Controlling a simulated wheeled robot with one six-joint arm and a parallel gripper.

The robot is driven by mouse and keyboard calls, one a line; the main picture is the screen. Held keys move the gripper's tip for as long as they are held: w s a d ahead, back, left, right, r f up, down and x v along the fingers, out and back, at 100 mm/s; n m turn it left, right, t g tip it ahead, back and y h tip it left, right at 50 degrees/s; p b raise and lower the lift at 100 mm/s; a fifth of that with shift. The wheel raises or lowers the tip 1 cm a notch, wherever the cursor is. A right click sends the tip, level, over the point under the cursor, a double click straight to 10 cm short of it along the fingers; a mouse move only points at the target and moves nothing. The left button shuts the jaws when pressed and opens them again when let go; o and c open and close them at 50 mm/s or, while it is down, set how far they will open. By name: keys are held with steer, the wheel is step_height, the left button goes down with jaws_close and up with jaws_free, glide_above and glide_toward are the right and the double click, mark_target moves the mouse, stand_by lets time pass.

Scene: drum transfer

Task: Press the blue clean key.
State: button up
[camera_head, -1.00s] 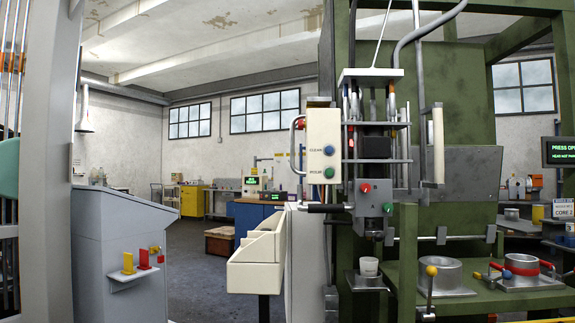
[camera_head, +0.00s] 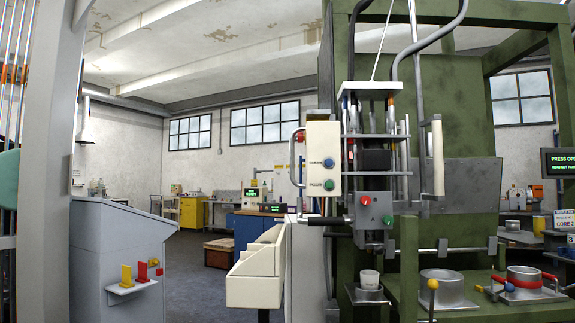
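The control panel is a cream upright box (camera_head: 315,140) on the front of the green press. It carries a blue key (camera_head: 328,163) with a small blurred label to its left, and a green key (camera_head: 328,184) below with another label. Both labels are too small to read surely. A red knob (camera_head: 301,136) sits at the panel's left edge. A grey block to the lower right has a red button (camera_head: 365,200) and a green button (camera_head: 388,219). Nothing covers the blue key. My gripper is not in view.
A cream trough (camera_head: 255,280) stands left of the press. A grey console (camera_head: 120,245) with yellow and red tabs stands further left, with open floor (camera_head: 190,270) between. A black-handled lever (camera_head: 325,219) juts below the panel. A white cup (camera_head: 368,279) sits on a small shelf.

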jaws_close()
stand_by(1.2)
